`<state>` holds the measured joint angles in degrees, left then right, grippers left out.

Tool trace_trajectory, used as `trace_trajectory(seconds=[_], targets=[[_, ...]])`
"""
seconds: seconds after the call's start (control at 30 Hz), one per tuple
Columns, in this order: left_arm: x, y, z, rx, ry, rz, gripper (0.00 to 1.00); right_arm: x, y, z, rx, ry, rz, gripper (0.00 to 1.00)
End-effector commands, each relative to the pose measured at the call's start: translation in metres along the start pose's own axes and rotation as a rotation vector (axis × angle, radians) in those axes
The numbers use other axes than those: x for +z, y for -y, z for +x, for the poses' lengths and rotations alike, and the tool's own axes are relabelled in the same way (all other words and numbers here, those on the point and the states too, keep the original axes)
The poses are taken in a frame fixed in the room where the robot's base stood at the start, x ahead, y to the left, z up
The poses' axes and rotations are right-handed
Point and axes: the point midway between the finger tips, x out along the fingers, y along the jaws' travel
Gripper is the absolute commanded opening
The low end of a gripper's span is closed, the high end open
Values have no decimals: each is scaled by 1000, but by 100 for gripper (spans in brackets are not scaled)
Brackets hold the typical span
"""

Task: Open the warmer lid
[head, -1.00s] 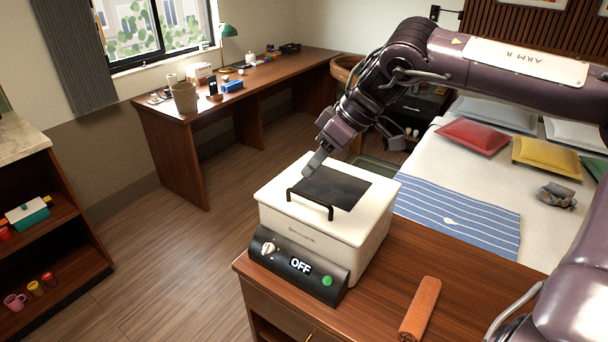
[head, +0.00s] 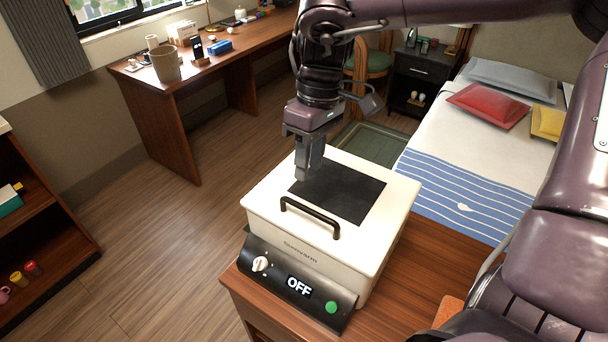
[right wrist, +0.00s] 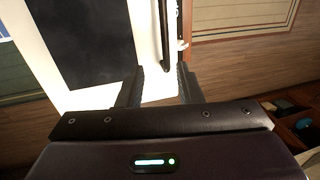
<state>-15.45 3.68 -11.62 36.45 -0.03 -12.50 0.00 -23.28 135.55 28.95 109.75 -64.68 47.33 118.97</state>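The white warmer (head: 330,235) stands on the wooden cabinet with its lid (head: 385,190) down. The lid has a dark panel (head: 345,195) and a black bar handle (head: 310,218) along its front edge. The front control panel reads OFF, with a white knob (head: 261,264) and a green button (head: 331,307). My right gripper (head: 308,178) points down over the dark panel, behind the handle. In the right wrist view its fingers (right wrist: 160,88) are apart with nothing between them; the handle (right wrist: 165,35) lies just beyond the tips. My left gripper is not in view.
A rust-coloured roll (head: 449,310) lies at the front right, partly hidden by my arm. A bed (head: 460,160) stands behind right, a desk (head: 215,65) behind left. Open floor lies to the left.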

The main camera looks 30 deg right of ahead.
Motion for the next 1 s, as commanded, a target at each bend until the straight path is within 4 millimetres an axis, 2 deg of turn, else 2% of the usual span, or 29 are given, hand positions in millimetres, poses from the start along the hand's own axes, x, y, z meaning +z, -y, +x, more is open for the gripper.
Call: trace_trajectory(seconds=[0.07,0.3,0.4,0.5,0.6,0.73,0.83,1.0], targets=[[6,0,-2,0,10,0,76,1,0,9,-2,3,-2,32],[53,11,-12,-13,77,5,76,1,1,47,-4,4,-1,32],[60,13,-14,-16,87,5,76,1,0,60,-2,3,-2,32],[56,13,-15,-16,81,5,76,0,1,69,-2,1,-2,32],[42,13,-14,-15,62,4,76,0,1,73,-2,-1,-1,32],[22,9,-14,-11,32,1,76,0,0,74,-1,-2,-1,32],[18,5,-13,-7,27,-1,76,0,0,74,-1,-2,-2,32],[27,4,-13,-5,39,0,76,0,0,74,-1,-2,-2,11]])
